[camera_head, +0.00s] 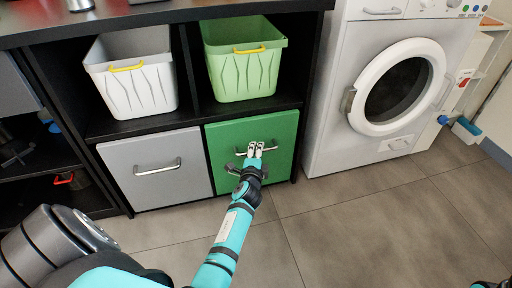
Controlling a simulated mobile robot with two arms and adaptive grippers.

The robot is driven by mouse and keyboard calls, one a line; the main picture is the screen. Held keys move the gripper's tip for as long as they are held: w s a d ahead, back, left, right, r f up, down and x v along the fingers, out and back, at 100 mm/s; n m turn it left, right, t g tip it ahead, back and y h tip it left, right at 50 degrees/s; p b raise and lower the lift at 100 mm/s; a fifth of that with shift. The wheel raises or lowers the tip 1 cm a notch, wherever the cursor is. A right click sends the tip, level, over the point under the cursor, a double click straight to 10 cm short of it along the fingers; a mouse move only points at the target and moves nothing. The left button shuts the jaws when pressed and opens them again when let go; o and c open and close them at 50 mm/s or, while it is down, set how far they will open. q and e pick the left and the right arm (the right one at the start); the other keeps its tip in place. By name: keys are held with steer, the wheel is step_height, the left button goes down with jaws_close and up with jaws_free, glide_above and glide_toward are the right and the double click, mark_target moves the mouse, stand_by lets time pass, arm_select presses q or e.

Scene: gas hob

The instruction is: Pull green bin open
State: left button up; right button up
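The green bin (219,140) is a flat-fronted drawer in the lower right compartment of the black shelf unit. Its front looks flush with the grey one beside it. Its metal handle (272,149) runs across the upper part of the front. My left gripper (255,147) is in front of the green bin, with its fingertips at the middle of the handle and overlapping it. I cannot tell whether the fingers are closed around the handle or only beside it. The gripper and wrist hide part of the front.
A grey drawer (135,158) with a metal handle is to the left. A white basket (135,85) and a light green basket (245,75) sit above. A white washing machine (345,125) stands at right. The tiled floor (340,225) in front is clear.

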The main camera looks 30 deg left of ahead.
arm_select(q)
jaws_close()
stand_by(0.6)
